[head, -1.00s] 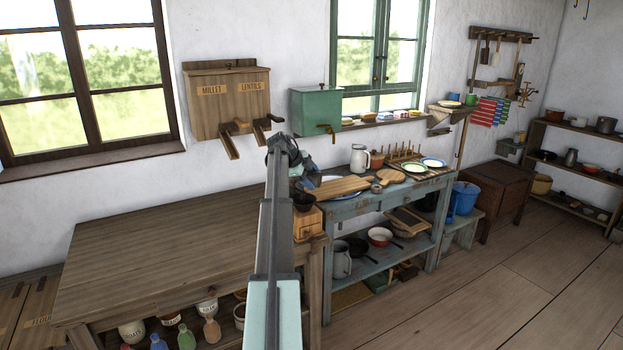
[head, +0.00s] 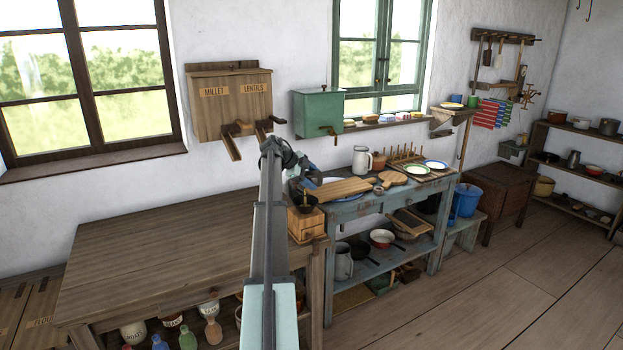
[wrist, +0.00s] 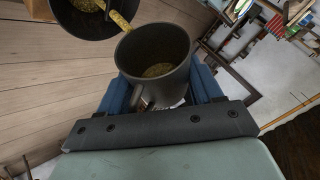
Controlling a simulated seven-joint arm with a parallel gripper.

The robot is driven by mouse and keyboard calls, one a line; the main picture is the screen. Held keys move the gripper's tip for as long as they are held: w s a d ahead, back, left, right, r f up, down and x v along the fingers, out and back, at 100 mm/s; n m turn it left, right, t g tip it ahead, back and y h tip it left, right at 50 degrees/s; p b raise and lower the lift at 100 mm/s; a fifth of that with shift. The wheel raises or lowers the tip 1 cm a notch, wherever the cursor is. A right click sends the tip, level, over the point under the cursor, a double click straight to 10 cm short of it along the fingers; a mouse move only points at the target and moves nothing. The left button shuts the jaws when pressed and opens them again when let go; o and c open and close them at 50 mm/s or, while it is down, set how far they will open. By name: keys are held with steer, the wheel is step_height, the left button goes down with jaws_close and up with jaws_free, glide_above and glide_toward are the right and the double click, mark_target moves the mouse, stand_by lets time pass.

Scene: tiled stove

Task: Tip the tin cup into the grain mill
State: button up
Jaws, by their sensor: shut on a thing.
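The tin cup (wrist: 156,62) is dark grey and partly filled with yellow grain (wrist: 158,70) in the wrist view. My gripper (wrist: 160,92) is shut on it, with a blue finger on each side. Some grain lies inside the hopper. In the head view the grain mill (head: 305,224) is a wooden box with a dark bowl on top, at the table's right end. My gripper (head: 297,166) is above it; the cup is hard to make out there.
The brown table (head: 160,245) has a clear top left of the mill. A millet and lentils box (head: 232,105) and a green box (head: 319,112) hang behind.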

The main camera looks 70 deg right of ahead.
stand_by(0.4)
steer(key=shift+w+r+n+g, duration=0.25)
steer(key=shift+w+g, duration=0.2)
steer(key=shift+g, duration=0.55)
steer(key=shift+s+f, duration=0.1)
steer(key=shift+s, duration=0.05)
stand_by(1.3)
